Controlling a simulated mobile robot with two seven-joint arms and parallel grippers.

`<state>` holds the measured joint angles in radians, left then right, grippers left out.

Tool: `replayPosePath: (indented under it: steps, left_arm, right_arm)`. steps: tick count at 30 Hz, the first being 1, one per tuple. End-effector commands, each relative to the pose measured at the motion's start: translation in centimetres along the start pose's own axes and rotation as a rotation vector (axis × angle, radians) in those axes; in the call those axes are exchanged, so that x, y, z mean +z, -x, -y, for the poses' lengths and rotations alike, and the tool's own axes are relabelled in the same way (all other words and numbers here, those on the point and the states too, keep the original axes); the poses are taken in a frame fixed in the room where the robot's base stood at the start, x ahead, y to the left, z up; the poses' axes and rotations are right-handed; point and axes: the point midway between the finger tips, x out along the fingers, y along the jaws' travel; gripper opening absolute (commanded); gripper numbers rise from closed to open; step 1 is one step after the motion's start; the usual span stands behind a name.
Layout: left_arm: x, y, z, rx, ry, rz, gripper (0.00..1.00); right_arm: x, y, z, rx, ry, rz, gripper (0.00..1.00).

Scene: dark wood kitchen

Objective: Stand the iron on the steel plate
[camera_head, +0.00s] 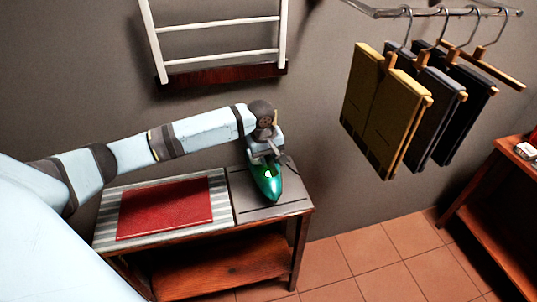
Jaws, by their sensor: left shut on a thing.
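The green iron (265,182) is over the grey steel plate (247,204) at the right end of the small wooden table. My left gripper (268,150) is shut on the iron from above, at its upper part. The iron's pointed end faces the front of the table. I cannot tell whether the iron touches the plate or hangs just above it. My right gripper is not in view.
A red cloth (165,207) lies on a striped pad (107,215) left of the plate. Trousers on hangers (385,110) hang at the upper right. A white rack (220,58) is on the wall. Another wooden table (490,225) stands at the right edge; tiled floor (375,265) lies between.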

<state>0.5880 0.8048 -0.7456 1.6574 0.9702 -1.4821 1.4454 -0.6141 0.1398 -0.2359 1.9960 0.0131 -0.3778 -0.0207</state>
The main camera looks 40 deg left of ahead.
Motion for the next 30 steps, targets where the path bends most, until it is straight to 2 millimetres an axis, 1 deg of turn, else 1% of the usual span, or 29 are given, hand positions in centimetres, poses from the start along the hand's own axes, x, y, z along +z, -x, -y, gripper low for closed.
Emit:
replayPosePath:
  steps: [7, 12, 21, 22, 23, 24, 25, 30]
  left_arm:
    - [-0.1, -3.3, 0.4, 0.001, 0.001, -0.002, 0.0]
    - [-0.5, -4.0, 0.5, 0.002, 0.001, -0.003, 0.0]
    - [-0.4, -4.2, 0.5, 0.002, 0.0, -0.002, 0.0]
    - [-0.3, -4.4, 0.7, -0.001, 0.0, 0.0, 0.31]
    - [-0.3, -4.4, 0.7, -0.001, 0.0, -0.001, 0.38]
    - [-0.3, -4.4, 0.7, -0.001, 0.0, -0.001, 0.47]
    - [-0.3, -4.4, 0.7, -0.001, 0.0, 0.0, 0.52]
    - [-0.3, -4.4, 0.7, -0.001, 0.0, 0.0, 0.52]
  right_arm:
    - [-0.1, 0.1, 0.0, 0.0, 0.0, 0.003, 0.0]
    - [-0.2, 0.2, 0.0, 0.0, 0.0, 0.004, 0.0]
    - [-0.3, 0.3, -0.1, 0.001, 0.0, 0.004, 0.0]
    - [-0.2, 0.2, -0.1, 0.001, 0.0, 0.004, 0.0]
    - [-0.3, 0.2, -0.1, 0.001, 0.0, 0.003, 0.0]
    - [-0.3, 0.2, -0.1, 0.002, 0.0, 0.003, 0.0]
    - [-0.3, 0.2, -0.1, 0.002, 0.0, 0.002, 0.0]
    - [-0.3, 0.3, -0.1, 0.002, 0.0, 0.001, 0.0]
